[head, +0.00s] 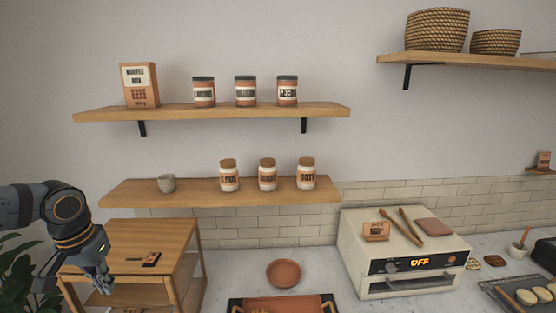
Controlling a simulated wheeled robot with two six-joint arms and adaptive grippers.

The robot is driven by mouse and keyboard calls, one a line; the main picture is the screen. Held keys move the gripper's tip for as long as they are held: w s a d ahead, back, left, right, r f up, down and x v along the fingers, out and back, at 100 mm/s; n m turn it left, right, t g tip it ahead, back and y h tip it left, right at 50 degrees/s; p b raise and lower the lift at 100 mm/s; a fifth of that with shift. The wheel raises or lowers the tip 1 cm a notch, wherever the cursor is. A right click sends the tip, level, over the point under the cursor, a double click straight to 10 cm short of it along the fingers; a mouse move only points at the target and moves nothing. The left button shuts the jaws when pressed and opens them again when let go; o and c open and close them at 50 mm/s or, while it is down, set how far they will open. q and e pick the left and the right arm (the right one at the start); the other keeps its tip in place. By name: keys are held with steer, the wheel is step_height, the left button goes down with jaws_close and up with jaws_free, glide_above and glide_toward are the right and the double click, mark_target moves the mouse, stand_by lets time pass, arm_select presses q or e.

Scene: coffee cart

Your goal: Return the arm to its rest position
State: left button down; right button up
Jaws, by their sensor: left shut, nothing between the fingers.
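My left gripper (103,287) is at the lower left of the head view, pointing down. It is shut and empty. It hangs in front of the wooden cabinet (168,238), over the left part of its top in the picture. I cannot tell whether it touches the cabinet. My left arm comes in from the left edge, bent down at the wrist. My right arm and gripper are not in view.
A small dark item (151,260) lies on the cabinet top. A terracotta plate (284,273), a tray (328,300) and a white oven (350,257) stand on the counter. Leaves (15,270) are at far left.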

arm_select(q)
steer(key=s+d+f+m+h, duration=0.1)
steer(key=s+d+f+m, duration=0.2)
steer(key=f, duration=0.7)
steer(key=s+d+f+m, duration=0.15)
steer(key=s+f, duration=0.25)
steer(key=f, duration=0.6)
steer(key=s+d+f+n+t+y, duration=0.1)
steer(key=s+d+f, duration=0.15)
steer(key=d, duration=0.35)
steer(key=s+d+f+n+t+y, duration=0.1)
steer(key=s+d+f+n, duration=0.1)
steer(key=s+d, duration=0.25)
step_height(320, 180, down, 37)
steer(key=s+a+g+b, duration=0.1)
steer(key=s+a+b, duration=0.2)
steer(key=b, duration=0.5)
steer(key=s+f+g+b, duration=0.1)
steer(key=s+f+b, duration=0.4)
steer(key=s+f, duration=1.2)
steer(key=shift+a+f, duration=0.2)
steer(key=shift+f, duration=0.55)
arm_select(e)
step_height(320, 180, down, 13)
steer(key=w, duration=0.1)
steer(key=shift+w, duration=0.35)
